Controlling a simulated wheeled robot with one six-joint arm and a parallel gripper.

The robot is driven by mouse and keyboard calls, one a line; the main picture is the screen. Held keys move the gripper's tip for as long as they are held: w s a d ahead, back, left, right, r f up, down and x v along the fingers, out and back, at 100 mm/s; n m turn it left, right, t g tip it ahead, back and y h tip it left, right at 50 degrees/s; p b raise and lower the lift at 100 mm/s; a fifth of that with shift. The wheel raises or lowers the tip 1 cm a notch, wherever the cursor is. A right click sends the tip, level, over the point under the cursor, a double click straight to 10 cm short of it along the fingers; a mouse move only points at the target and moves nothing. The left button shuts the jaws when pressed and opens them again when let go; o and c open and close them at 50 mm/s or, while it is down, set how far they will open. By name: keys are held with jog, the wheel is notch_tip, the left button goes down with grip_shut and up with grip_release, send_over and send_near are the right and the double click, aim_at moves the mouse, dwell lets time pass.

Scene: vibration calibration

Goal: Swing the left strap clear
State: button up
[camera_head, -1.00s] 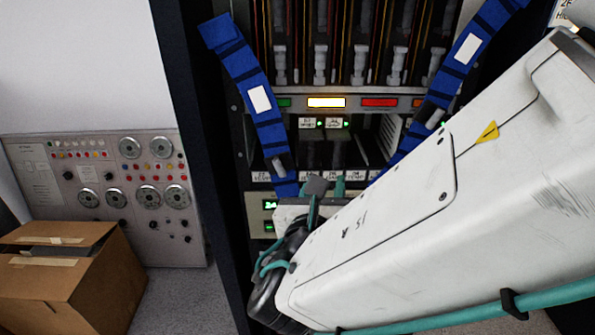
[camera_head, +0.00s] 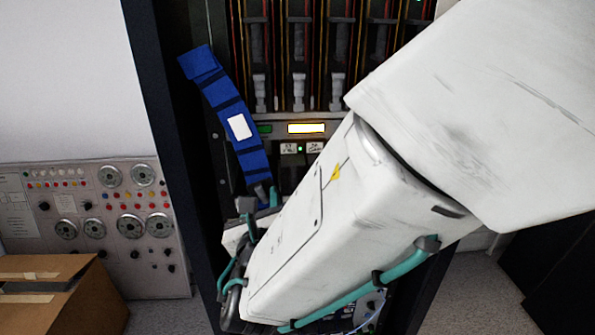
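The left strap (camera_head: 236,120) is a blue band with dark cross stripes and a white label. It hangs at a slant down the left front of the equipment rack, its top end to the upper left and its lower end at a small grey metal tip. The wrist end of my arm, with my gripper (camera_head: 257,208), is beside that lower end. The fingers are not clearly visible among the grey and teal parts, so I cannot tell whether they touch or hold the strap. The right strap is not visible now; my arm covers that side.
The rack (camera_head: 265,129) has a lit yellow display and upright modules above. A grey instrument panel (camera_head: 105,230) stands left against the wall, with a cardboard box (camera_head: 60,300) in front. My arm fills the centre and right. Floor shows at lower right.

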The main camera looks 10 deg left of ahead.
grip_shut()
jog(key=s+a+f+m, duration=0.1)
jog(key=a+m, duration=0.3)
jog(key=a, duration=0.4)
jog(key=shift+s+a+f, duration=0.2)
jog(key=shift+s+f, duration=0.05)
jog(key=shift+s, duration=0.25)
grip_release()
jog(key=shift+d, duration=0.1)
